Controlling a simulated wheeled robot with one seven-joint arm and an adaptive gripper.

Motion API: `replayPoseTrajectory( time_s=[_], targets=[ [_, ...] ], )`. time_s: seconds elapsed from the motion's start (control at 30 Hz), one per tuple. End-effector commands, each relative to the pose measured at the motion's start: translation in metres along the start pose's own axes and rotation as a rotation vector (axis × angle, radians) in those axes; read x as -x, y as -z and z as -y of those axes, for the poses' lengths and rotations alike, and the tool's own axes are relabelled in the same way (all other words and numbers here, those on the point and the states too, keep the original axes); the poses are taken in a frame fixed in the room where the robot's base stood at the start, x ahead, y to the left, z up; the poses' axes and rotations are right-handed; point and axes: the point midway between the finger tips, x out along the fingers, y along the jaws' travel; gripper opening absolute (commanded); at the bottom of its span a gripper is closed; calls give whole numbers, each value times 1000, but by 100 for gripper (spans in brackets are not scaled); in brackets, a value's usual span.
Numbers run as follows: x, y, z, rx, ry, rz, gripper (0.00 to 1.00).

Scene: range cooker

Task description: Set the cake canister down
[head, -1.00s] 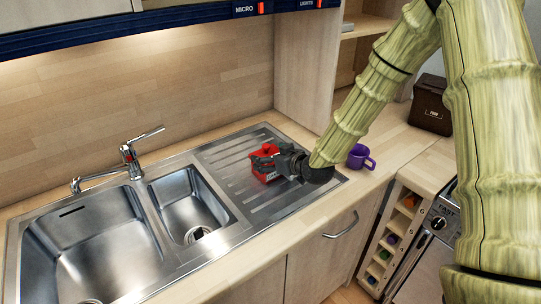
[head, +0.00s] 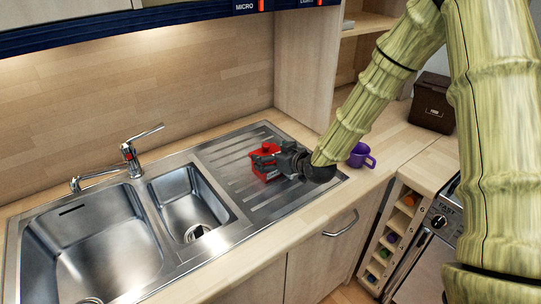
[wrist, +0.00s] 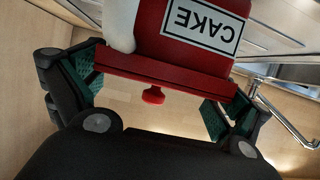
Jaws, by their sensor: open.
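The red cake canister (head: 264,171) stands on the ribbed drainboard (head: 240,192) right of the small sink bowl. In the wrist view its red body (wrist: 150,35) shows a white CAKE label, upside down in the picture. Its lid and round red knob face the camera. My gripper (head: 283,161) is at the canister's right side. In the wrist view my gripper (wrist: 155,92) is open, with one green-padded finger on each side of the lid. I cannot tell whether the pads touch it. My gripper partly hides the canister in the head view.
Two steel sink bowls (head: 195,200) and a tap (head: 130,158) lie to the left. A purple mug (head: 361,156) stands on the counter close to my wrist. A dark brown box (head: 432,103) stands farther right. The drainboard's far part is clear.

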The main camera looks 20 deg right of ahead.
Motion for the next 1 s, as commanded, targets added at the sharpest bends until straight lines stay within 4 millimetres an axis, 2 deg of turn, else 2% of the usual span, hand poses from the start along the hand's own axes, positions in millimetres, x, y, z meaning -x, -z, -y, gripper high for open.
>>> replayPoseTrajectory(
  time_s=[0.63,0.8,1.0],
  targets=[
    [86,-1,0,-2,-1,-2,100],
    [102,-1,0,-1,0,-1,100],
    [112,0,0,-1,0,-1,100]
  ],
)
